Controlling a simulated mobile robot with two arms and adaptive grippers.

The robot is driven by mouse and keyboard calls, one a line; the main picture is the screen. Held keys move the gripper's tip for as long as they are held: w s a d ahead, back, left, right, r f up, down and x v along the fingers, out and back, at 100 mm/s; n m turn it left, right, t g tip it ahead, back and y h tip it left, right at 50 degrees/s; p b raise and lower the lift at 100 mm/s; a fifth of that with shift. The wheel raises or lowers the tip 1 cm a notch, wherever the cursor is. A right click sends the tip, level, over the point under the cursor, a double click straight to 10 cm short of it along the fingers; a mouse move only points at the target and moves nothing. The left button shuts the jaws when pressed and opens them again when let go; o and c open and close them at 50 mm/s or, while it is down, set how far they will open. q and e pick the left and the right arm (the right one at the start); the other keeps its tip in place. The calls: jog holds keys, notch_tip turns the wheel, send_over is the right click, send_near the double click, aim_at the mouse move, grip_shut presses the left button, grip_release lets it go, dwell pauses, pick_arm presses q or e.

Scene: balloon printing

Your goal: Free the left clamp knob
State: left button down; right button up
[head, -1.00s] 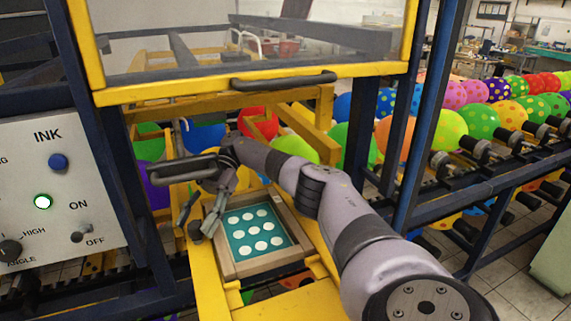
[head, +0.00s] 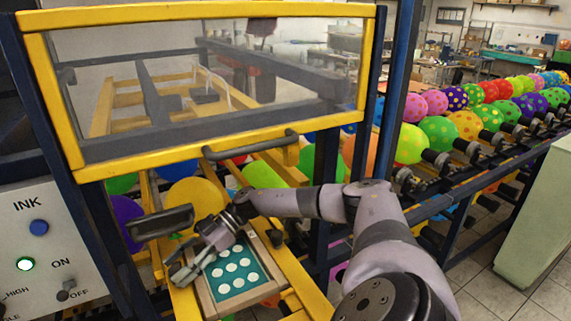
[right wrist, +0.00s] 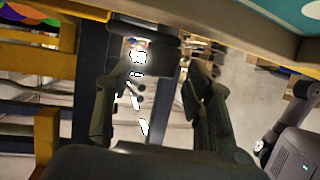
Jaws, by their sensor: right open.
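The print frame (head: 207,302) holds a teal plate with several white dots. My right gripper (head: 180,274) is at the left edge of this frame, its fingers apart and pointing down and left. In the right wrist view the open fingers (right wrist: 155,95) stand either side of a gap. A dark rounded part (right wrist: 145,28), perhaps the left clamp knob, lies beyond the fingertips under the frame edge. I cannot tell whether they touch it. In the head view my gripper hides that spot, so the left knob is not clear there. My left gripper is not in view.
A yellow-framed clear guard (head: 215,165) with a dark handle hangs above. A dark bar handle (head: 160,222) is close to my right gripper. The ink panel (head: 38,255) with a lit green button stands at left. Balloons on a rack (head: 465,125) run along the right.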

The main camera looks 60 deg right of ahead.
jog(key=m+t+h, duration=0.2)
jog(key=m+t, duration=0.2)
jog(key=shift+s+a+f+m+t+h+p, duration=0.1)
jog(key=shift+s+a+m+t+h+p, duration=0.05)
jog(key=shift+s+m+t+h+p, duration=0.2)
jog(key=shift+a+m+t+h, duration=0.1)
jog(key=shift+m+t+h, duration=0.75)
jog(key=shift+m+h, duration=0.25)
jog(key=shift+s+a+m+t+h, duration=0.15)
jog(key=shift+m+t+h, duration=0.25)
jog(key=shift+m+h, duration=0.3)
